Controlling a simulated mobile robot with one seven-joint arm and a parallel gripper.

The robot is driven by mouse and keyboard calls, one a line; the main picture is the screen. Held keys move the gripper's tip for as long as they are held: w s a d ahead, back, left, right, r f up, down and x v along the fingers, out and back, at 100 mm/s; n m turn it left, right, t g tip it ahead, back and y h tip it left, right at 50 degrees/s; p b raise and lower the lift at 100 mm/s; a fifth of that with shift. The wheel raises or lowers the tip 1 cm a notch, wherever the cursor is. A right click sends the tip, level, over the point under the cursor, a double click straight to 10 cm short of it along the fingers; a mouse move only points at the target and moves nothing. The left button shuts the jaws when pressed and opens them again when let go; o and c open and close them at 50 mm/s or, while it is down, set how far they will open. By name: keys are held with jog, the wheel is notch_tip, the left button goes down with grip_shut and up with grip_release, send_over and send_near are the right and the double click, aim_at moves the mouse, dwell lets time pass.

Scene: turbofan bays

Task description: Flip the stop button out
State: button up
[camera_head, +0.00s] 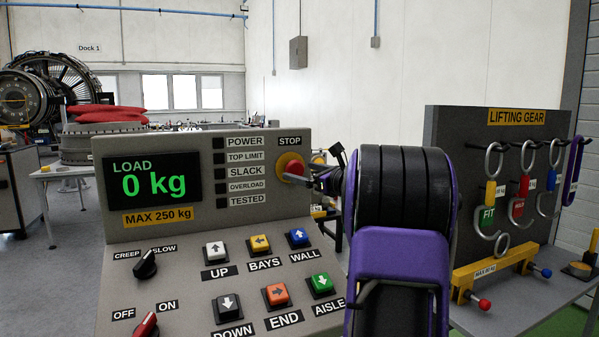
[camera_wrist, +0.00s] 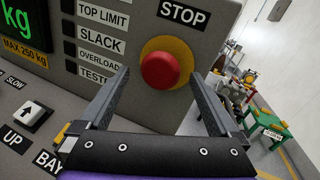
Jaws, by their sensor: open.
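The stop button (camera_head: 291,167) is a red round knob on a yellow disc, below the STOP label at the upper right of the grey control panel (camera_head: 130,219). In the wrist view the red stop button (camera_wrist: 160,70) sits ahead of and between my two fingers. My gripper (camera_wrist: 170,92) is open, with one finger on each side of the button's lower part. In the head view my gripper (camera_head: 312,178) reaches the button from the right. I cannot tell whether the fingers touch the button or the panel.
The panel has a LOAD display (camera_head: 152,178) reading 0 kg, a SLOW/CREEP knob (camera_head: 146,264), a red ON/OFF switch (camera_head: 146,326) and several arrow buttons below. A lifting gear board (camera_head: 470,150) with hanging hooks stands at the right. A yellow beam (camera_head: 493,270) lies before it.

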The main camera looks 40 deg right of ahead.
jog(key=shift+w, duration=0.95)
grip_shut()
